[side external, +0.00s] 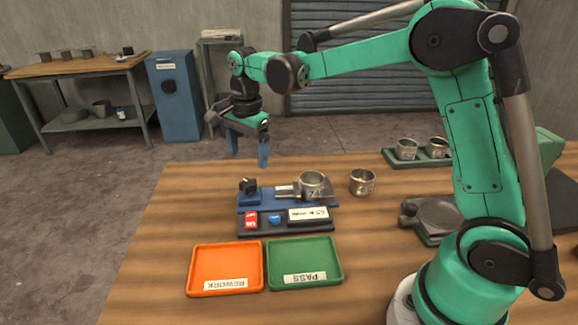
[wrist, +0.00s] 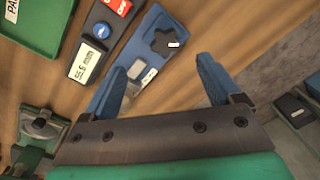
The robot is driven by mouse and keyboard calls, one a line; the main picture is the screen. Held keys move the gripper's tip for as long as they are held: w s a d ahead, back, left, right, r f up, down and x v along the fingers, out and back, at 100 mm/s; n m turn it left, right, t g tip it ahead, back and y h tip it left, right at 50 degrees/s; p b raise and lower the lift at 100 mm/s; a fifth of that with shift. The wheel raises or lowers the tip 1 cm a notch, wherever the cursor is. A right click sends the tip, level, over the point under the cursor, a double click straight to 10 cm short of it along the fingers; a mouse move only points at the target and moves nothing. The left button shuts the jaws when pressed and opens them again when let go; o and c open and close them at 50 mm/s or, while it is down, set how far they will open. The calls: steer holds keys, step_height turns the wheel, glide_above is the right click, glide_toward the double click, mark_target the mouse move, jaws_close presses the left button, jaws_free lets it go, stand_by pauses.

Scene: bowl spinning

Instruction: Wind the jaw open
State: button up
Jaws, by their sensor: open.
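A blue measuring fixture (side external: 262,207) stands on the table, with a black winding knob (side external: 248,185) at its left end. A metal cup (side external: 312,182) sits at its right end by the metal jaw parts (side external: 290,195); I cannot tell whether the jaw touches it. The wrist view shows the knob (wrist: 164,43) and part of the blue fixture (wrist: 132,52), just beyond my fingers. My gripper (side external: 248,150) is open and empty, pointing down above the fixture's back left. Its two blue fingers stand apart in the wrist view (wrist: 163,70). The cup is not clear there.
A dark panel in front holds a red switch (side external: 251,220), a blue button (side external: 274,220) and a display (side external: 308,214). Orange REWORK (side external: 225,289) and green PASS (side external: 330,280) trays lie in front. A second cup (side external: 362,182) stands right. The table's left side is clear.

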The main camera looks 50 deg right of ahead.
mark_target(248, 182)
steer(key=shift+w+d+f+m+g, duration=0.2)
steer(key=shift+w+f+m+g, duration=0.3)
steer(key=shift+f+m, duration=0.4)
steer(key=shift+w+f, duration=0.15)
steer(key=shift+f, duration=2.7)
jaws_close()
